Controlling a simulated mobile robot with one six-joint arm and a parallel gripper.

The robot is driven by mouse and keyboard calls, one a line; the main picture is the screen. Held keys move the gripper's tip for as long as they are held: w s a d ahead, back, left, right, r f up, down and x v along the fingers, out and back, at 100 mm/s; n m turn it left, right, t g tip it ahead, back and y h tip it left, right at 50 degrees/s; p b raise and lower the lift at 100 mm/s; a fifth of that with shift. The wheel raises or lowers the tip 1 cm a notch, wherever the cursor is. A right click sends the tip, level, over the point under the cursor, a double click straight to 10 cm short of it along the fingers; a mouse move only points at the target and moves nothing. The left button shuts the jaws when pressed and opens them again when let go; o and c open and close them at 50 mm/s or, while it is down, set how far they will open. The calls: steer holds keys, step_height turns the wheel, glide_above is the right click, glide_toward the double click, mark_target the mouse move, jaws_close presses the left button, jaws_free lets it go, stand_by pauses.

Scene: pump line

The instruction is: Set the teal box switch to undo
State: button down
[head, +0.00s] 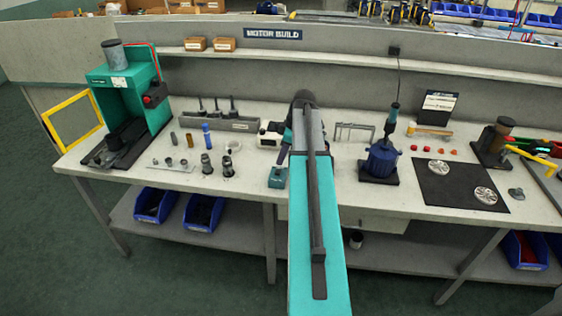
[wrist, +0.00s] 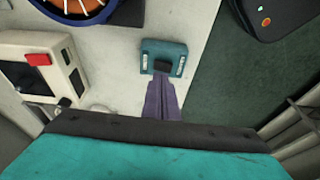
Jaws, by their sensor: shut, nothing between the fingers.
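The teal box switch (wrist: 150,48) lies on the pale bench top in the wrist view, with a pale label on each side and a black switch piece (wrist: 162,67) on it. The same small teal box (head: 277,180) shows in the head view near the bench's front edge, just left of my arm. My gripper (wrist: 164,79) is shut and empty, its purple-grey fingers reaching up to the black piece. The fingertips overlap its lower edge in the picture; I cannot tell whether they touch. The setting of the switch is not readable.
A white device with a red button (wrist: 38,59) stands left of the box in the wrist view. A blue and orange round part (wrist: 85,12) is beyond it. In the head view, a blue motor (head: 381,160) stands right of my arm, and small metal parts (head: 206,163) stand left.

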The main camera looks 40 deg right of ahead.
steer(key=shift+d+r+b, duration=0.25)
steer(key=shift+r+b, duration=0.1)
steer(key=shift+r, duration=0.2)
steer(key=d+b+v, duration=0.1)
steer(key=b+v, duration=0.1)
steer(key=v, duration=0.7)
steer(key=shift+w, duration=0.35)
steer(key=shift+r, duration=0.1)
